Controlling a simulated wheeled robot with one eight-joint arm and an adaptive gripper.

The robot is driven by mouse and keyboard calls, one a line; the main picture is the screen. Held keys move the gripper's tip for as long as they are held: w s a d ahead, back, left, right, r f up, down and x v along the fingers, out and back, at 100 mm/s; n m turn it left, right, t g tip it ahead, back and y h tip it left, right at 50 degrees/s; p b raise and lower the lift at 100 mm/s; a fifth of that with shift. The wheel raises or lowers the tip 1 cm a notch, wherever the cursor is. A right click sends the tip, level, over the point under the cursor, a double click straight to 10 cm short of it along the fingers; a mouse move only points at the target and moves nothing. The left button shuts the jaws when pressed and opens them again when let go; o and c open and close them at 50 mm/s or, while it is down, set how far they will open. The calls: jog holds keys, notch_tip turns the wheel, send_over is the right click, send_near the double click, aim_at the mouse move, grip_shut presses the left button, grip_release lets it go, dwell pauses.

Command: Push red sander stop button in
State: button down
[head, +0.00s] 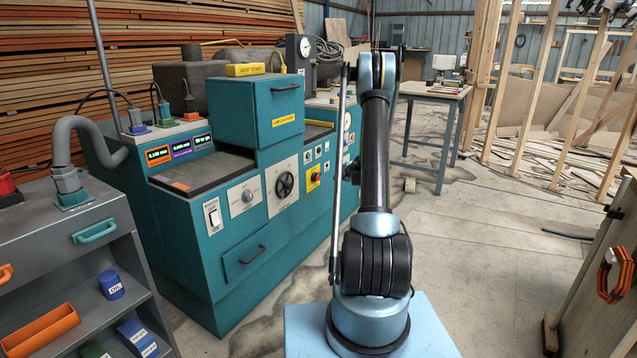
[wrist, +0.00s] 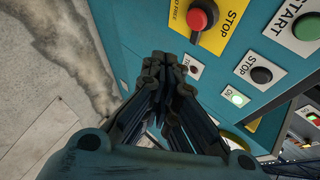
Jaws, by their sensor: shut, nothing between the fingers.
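The red stop button (wrist: 203,14) is a round knob on a yellow plate marked STOP (wrist: 228,25) at the top of the wrist view. It appears to stand out from the plate. In the head view the same red button (head: 314,177) shows small on the front of the teal sander (head: 262,200). My gripper (wrist: 167,62) is shut and empty in the wrist view. Its fingertips point toward the panel, below and left of the red button in the picture, apart from it. The head view does not show the gripper clearly; my arm fills the middle.
A grey shelf cart (head: 90,230) stands at the left. A workbench (head: 433,92) stands behind. Concrete floor right of my base is mostly clear.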

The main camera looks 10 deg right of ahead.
jog(key=shift+m+t, duration=0.3)
jog(key=shift+m, duration=0.1)
jog(key=shift+w+d+f, duration=0.3)
jog(key=shift+f, duration=0.35)
jog(key=shift+w+d+f, duration=0.25)
jog(key=shift+w+f, duration=0.1)
jog(key=shift+f, duration=0.25)
jog(key=shift+w+d+f, duration=0.3)
jog(key=shift+f, duration=0.35)
jog(key=shift+a, duration=0.1)
jog(key=w+a, duration=0.5)
jog(key=a, duration=0.1)
jog(key=shift+w+a, duration=0.3)
jog(key=shift+a, duration=0.05)
jog(key=shift+w+a+r, duration=0.1)
jog(key=shift+w+a, duration=0.45)
jog(key=shift+a, duration=0.2)
dwell(0.9)
jog(key=shift+d, duration=0.15)
jog(key=shift+s+d, duration=0.6)
dwell(0.4)
jog(key=shift+s+d, duration=0.8)
jog(key=shift+d, duration=0.2)
jog(key=shift+s+d, duration=0.8)
jog(key=shift+d, duration=0.15)
